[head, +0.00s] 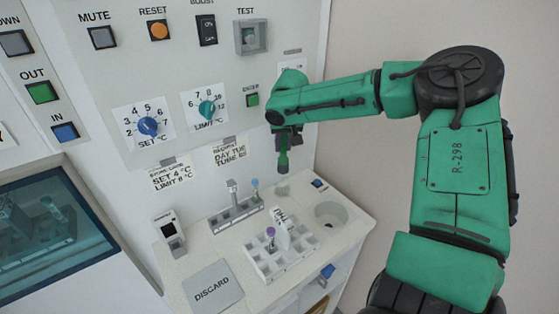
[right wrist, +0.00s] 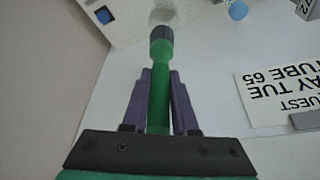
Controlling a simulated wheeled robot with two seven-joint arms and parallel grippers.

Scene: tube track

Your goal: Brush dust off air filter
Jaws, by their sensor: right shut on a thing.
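My right gripper (head: 284,140) is in front of the white panel, above the right part of the counter. It is shut on a brush-like tool (head: 283,164) with a green handle, a dark collar and a pale tip, pointing down. In the right wrist view the gripper (right wrist: 160,78) has its dark purple fingers on both sides of the green handle, and the tool's dark collar (right wrist: 161,34) shows beyond them. The pale tip is blurred against the counter. I cannot make out an air filter in either view. My left gripper is not in view.
The counter holds a white rack (head: 262,266), a grey tube rack (head: 235,216), a round hole (head: 330,214), a small reader (head: 171,240) and a DISCARD plate (head: 213,287). The panel has knobs and buttons behind the arm.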

